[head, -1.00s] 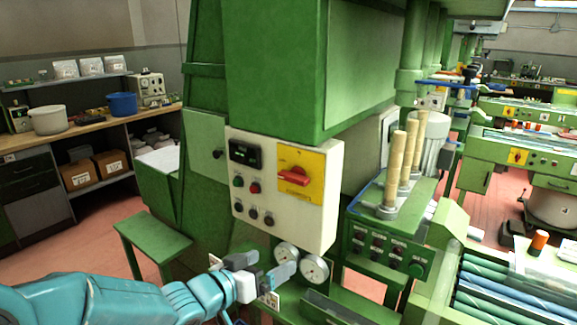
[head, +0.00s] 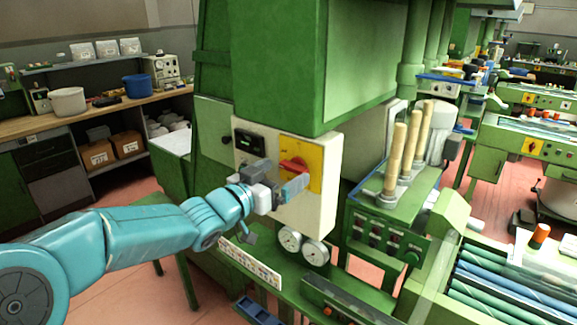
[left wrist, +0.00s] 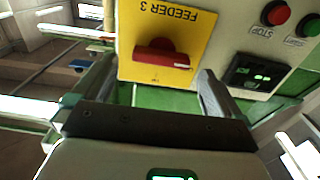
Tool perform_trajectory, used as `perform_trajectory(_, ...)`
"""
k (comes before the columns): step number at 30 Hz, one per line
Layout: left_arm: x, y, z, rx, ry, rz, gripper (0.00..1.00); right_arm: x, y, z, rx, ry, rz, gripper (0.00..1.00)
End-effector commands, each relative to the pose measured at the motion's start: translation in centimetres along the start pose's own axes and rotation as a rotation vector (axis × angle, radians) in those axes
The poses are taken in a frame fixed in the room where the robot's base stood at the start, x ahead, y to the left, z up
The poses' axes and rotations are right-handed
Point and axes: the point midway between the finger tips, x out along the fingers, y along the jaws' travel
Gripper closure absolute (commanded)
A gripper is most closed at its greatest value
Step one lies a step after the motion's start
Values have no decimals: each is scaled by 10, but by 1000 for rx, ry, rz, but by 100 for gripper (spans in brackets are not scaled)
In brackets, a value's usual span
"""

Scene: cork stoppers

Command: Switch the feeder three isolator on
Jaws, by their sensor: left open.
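The feeder three isolator is a red rotary handle (head: 294,164) on a yellow plate (head: 316,165), on the right of a pale control panel (head: 312,215). In the left wrist view the red handle (left wrist: 162,56) lies crosswise on the yellow plate (left wrist: 190,25), whose "FEEDER 3" lettering is upside down. My left gripper (head: 280,178) is open in front of the plate and hides part of it and of the panel. In the left wrist view its two fingers stand on either side of the handle, apart from it. My right gripper is not in view.
Red (left wrist: 274,12) and green (left wrist: 303,24) push buttons and a dark display (left wrist: 256,74) share the panel. Two round gauges (head: 303,247) sit just below it. A green machine housing (head: 275,70) overhangs it. Wooden-handled levers (head: 403,150) stand to the right.

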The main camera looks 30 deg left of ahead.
Motion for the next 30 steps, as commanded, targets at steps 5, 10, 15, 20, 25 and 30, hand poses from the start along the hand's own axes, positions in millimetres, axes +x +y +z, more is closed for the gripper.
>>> perform_trajectory(5, 23, 1, -1, 0, -1, 0, 0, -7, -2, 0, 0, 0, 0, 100)
perform_trajectory(10, 29, 1, 0, -1, 0, -2, 0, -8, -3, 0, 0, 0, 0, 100)
perform_trajectory(15, 29, 2, 0, 0, 0, -3, 0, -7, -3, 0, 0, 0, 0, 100)
perform_trajectory(20, 29, 2, 0, 0, 0, -3, 39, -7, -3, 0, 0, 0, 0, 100)
perform_trajectory(25, 29, 1, 0, 0, 0, -4, 54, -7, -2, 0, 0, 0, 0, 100)
perform_trajectory(30, 29, 2, 2, 23, 0, -3, 54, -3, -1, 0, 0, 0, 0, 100)
